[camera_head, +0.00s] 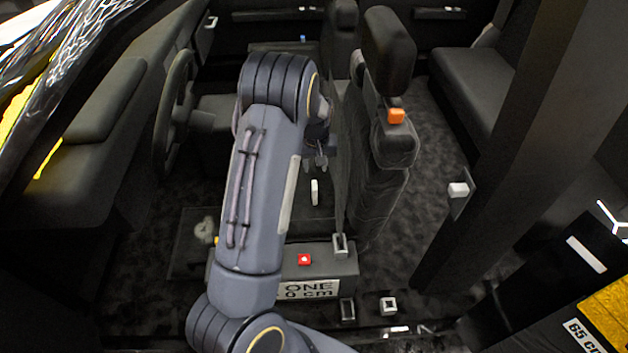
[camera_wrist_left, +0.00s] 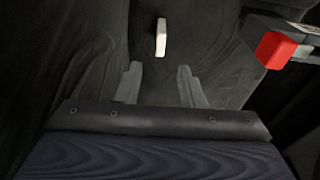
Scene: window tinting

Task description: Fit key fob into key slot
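A small white oblong piece (camera_head: 314,191), which may be the key fob, shows just below my left gripper (camera_head: 320,162) in the head view. In the left wrist view the white piece (camera_wrist_left: 161,37) is upright in the picture, beyond the fingertips and apart from them. My left gripper (camera_wrist_left: 157,80) is open, with two grey fingers spread and nothing between them. I cannot tell for sure which thing is the key slot; a small silver-framed fitting (camera_head: 340,243) sits on the dark box. My right gripper is not in view.
The steering wheel (camera_head: 172,115) is at the left. A dark box (camera_head: 330,262) with a red button (camera_head: 304,259) is in front. A red-ended part (camera_wrist_left: 278,48) lies right of the wrist.

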